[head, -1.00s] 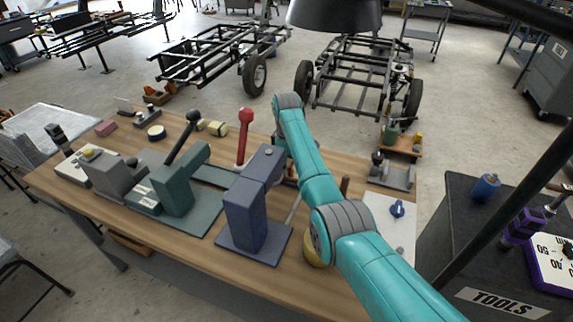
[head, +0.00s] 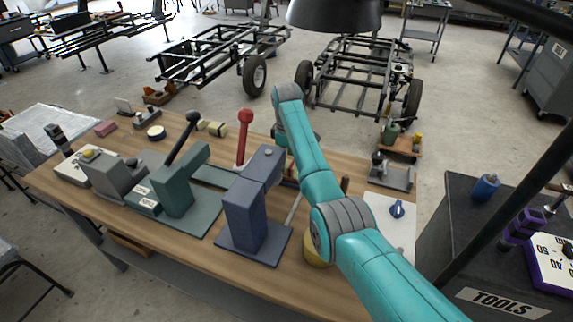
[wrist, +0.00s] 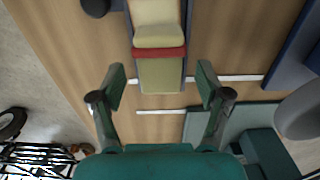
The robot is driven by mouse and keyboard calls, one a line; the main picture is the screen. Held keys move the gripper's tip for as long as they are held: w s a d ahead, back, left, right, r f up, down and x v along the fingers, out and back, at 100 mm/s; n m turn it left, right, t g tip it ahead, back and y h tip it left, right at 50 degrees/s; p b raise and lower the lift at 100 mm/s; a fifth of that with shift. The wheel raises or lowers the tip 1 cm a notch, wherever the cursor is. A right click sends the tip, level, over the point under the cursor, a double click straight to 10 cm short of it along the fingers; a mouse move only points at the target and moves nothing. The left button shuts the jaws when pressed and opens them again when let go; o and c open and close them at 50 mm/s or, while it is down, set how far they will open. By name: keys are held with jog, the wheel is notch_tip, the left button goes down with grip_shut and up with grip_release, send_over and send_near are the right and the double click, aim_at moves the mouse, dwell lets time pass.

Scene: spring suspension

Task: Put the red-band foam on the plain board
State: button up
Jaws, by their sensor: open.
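The red-band foam (wrist: 160,74) is a pale beige block with a red band across it, in the upper middle of the wrist view. A cream block-like part (wrist: 157,18) shows just beyond the band; I cannot tell whether it is the same piece. Blue-grey edges run along both sides of it. My gripper (wrist: 161,84) is open, its fingers apart on either side of the foam's near end, with gaps to both sides. In the head view my arm hides most of this spot. I cannot pick out the plain board with certainty.
A blue-grey press (head: 250,215) and a green press (head: 178,190) stand left of my arm on the wooden table (head: 120,225). A red-knobbed lever (head: 243,140) rises close by. A white panel (head: 408,228) with a blue knob lies at right. Pale blocks (head: 217,129) lie at the back.

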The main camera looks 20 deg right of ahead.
notch_tip(320, 180, up, 9)
jog(key=shift+r, duration=0.2)
dwell(0.3)
